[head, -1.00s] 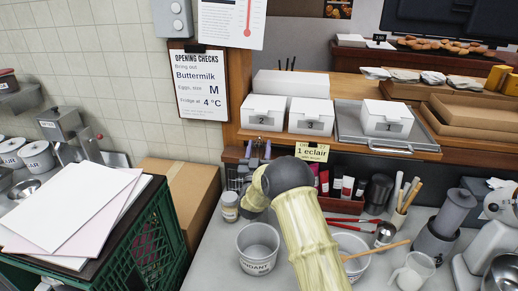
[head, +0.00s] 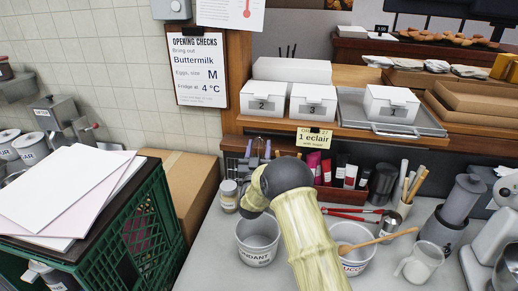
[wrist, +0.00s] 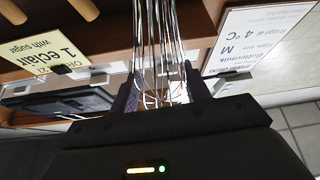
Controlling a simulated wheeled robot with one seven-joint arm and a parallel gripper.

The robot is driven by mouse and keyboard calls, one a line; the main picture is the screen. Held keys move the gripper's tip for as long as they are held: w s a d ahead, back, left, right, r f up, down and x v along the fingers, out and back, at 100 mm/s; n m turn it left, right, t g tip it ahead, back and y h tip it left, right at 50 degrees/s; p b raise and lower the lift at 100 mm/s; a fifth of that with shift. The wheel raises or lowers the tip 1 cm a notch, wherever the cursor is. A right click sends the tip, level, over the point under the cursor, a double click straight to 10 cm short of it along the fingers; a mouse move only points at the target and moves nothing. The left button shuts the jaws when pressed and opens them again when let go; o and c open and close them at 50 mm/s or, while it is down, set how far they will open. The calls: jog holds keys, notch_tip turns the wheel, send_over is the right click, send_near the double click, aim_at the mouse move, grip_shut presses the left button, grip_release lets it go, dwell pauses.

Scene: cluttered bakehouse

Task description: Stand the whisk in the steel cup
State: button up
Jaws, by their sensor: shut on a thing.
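In the wrist view my gripper (wrist: 160,92) is shut on the whisk (wrist: 163,40). The whisk's wire loops stand out between the fingers and run toward the top of the picture; its handle cannot be made out. A small steel cup (head: 390,222) stands on the counter at the right, beside red-handled tools, apart from my arm. A darker metal canister (head: 383,184) stands behind it, so I cannot be sure which is the steel cup.
A fondant pail (head: 258,240) and a white tub (head: 352,250) with a wooden spoon stand on either side of my arm. A utensil holder (head: 402,207), a white jug (head: 417,262) and a grey grinder (head: 455,210) crowd the right. A green crate (head: 130,235) stands left.

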jog(key=shift+f+b, duration=0.55)
jog(key=shift+f, duration=0.2)
jog(key=o, duration=1.2)
jog(key=shift+c, duration=0.2)
jog(key=shift+s+f, duration=0.2)
jog(key=shift+s, duration=0.05)
jog(key=s+a+f+b, duration=0.1)
jog(key=s+b, duration=0.5)
jog(key=s, duration=0.9)
jog(key=shift+s+a+f, duration=0.4)
jog(key=shift+a, duration=0.2)
